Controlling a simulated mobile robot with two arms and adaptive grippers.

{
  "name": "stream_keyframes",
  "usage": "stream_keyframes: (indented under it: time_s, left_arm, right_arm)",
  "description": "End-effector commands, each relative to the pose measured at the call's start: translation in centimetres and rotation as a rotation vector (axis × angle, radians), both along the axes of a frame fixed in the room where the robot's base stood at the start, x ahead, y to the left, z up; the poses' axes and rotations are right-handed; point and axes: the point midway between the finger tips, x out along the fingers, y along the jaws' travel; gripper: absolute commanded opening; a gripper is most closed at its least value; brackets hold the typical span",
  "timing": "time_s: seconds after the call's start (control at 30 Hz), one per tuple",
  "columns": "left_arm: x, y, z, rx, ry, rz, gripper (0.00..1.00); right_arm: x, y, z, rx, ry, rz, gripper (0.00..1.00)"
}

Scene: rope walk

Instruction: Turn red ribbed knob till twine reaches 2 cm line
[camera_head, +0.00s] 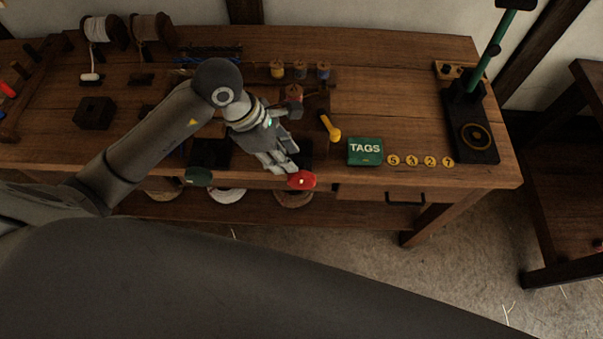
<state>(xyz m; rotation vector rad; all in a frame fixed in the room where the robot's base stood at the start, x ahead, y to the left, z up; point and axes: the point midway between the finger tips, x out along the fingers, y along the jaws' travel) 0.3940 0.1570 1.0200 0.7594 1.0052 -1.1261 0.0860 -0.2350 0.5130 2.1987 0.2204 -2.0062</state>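The red knob (302,180) sits at the front edge of the wooden workbench, facing forward. My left gripper (284,171) reaches down from the left with its fingers right beside the knob's left and upper side. I cannot tell whether the fingers touch the knob, or how far apart they are. The knob's ribs are too small to make out. The twine end and the 2 cm line cannot be made out; my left arm and hand cover part of the bench behind the knob. My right gripper is not in view.
A dark green knob (198,177) sits left of the red one at the front edge. A yellow-handled tool (330,127), a green TAGS box (365,151) and several numbered yellow discs lie to the right. A green-posted stand (470,130) is at the right end.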

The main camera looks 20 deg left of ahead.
Motion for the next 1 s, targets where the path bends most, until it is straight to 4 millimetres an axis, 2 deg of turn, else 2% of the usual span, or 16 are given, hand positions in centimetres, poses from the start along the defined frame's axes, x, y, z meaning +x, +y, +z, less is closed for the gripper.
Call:
stream_keyframes:
  time_s: [0.4, 0.5, 0.7, 0.97, 1.0]
  left_arm:
    - [0.5, -2.9, -6.8, -0.006, 0.009, 0.0, 0.3]
    - [0.8, -3.4, -7.9, -0.007, 0.005, 0.0, 0.3]
    - [0.9, -3.8, -9.1, -0.006, 0.003, -0.001, 0.3]
    - [0.9, -3.8, -9.2, -0.005, 0.002, 0.0, 0.3]
    - [0.9, -3.8, -9.2, -0.005, 0.002, 0.0, 0.27]
  right_arm:
    - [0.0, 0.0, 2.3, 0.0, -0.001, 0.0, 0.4]
    - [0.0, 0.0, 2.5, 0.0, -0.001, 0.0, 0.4]
    - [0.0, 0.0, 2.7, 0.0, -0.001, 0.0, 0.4]
    - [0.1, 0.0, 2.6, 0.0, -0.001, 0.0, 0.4]
    - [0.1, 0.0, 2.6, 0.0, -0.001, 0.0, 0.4]
